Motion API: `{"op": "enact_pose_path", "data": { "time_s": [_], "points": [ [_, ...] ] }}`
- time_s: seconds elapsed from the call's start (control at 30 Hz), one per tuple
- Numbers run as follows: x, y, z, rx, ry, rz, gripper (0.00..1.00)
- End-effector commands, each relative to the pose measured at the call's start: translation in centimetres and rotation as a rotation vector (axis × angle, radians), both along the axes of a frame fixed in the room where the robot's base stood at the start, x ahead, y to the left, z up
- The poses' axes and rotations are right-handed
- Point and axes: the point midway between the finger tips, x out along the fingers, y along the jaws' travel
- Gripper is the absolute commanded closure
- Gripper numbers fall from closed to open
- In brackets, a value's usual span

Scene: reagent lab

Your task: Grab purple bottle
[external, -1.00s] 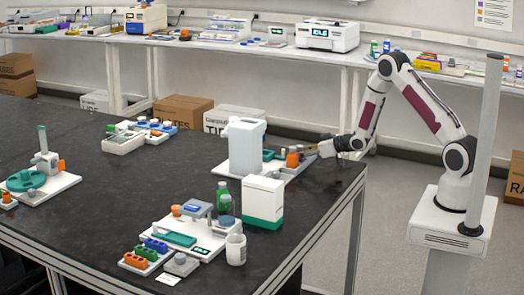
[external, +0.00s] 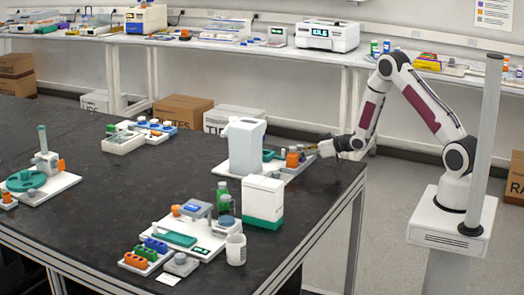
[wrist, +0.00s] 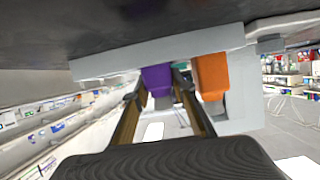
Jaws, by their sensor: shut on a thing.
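The purple bottle (wrist: 157,79) shows upside down in the wrist view, between the two fingers of my gripper (wrist: 160,88). The fingers are shut on it, one on each side. It still sits against the light grey rack (wrist: 110,62). An orange bottle (wrist: 211,77) is right beside it, close to one finger. In the external view my gripper (external: 318,150) reaches in low from the right at the table's far right corner. The orange bottle (external: 292,159) shows there just left of the fingers. The purple bottle cannot be made out in the external view.
A tall white machine (external: 246,146) stands just left of the rack. A white box with a green base (external: 263,201) and a green bottle (external: 222,196) stand nearer the front. The middle of the black table (external: 110,180) is clear.

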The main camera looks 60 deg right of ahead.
Motion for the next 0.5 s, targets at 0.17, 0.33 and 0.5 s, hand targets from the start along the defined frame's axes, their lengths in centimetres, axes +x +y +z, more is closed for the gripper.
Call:
{"op": "enact_pose_path", "data": {
  "time_s": [0.17, 0.33, 0.5],
  "points": [
    [0.0, 0.0, 0.8, -0.001, -0.002, 0.000, 0.98],
    [0.0, 0.0, 2.1, 0.000, -0.003, 0.000, 0.98],
    [0.1, 0.0, 4.1, -0.001, -0.004, -0.001, 0.98]
  ]
}}
